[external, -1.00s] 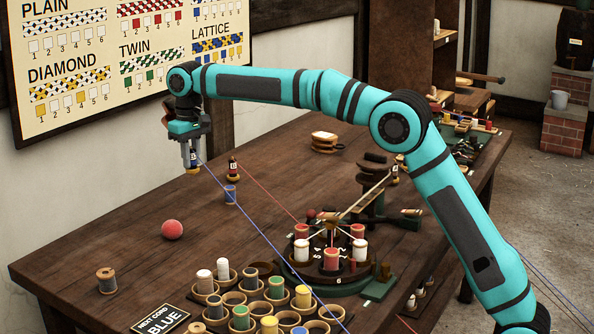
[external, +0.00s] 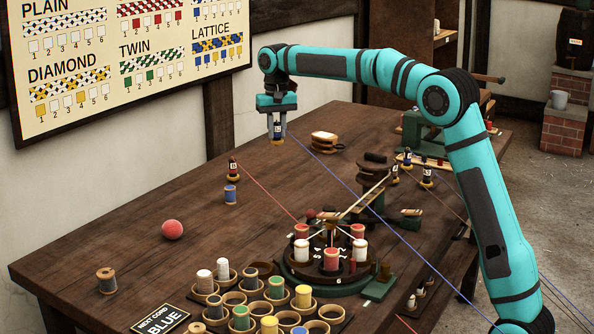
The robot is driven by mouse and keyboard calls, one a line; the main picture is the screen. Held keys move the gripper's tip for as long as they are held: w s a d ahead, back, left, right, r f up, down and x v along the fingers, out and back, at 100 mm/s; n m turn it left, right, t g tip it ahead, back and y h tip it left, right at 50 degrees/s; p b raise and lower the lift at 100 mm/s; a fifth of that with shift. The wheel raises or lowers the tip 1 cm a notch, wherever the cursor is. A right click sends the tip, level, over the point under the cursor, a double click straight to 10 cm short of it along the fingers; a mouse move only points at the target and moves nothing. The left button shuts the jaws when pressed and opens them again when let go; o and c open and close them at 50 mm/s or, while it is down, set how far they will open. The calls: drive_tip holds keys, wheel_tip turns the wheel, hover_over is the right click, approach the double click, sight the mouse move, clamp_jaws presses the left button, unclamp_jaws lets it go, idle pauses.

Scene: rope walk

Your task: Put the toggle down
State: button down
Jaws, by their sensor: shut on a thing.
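My gripper (external: 277,139) is in the external view, above the back part of the wooden table. It is shut on a small dark toggle (external: 277,149) with a pale label and a yellowish lower end. The toggle hangs upright in the air, apart from the table (external: 130,200). A blue cord (external: 345,190) runs from the toggle down to the right, past the braiding stand. Another dark toggle (external: 233,168) stands on the table to the left, with a red cord running from it to the stand.
A braiding stand (external: 335,288) with red and white bobbins is at the front right. A spool rack (external: 325,318) fills the front.

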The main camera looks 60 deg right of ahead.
drive_tip(key=s+d+m, duration=0.8)
drive_tip(key=s+d, duration=1.3)
drive_tip(key=d, duration=0.4)
drive_tip(key=shift+a+f, duration=0.15)
drive_tip(key=shift+f, duration=2.5)
drive_tip(key=shift+a+f, duration=0.1)
drive_tip(key=shift+f, duration=2.5)
drive_tip(key=c, duration=1.3)
unclamp_jaws()
drive_tip(key=shift+f, duration=0.1)
drive_tip(key=shift+o, duration=0.2)
wheel_tip(320, 180, up, 12)
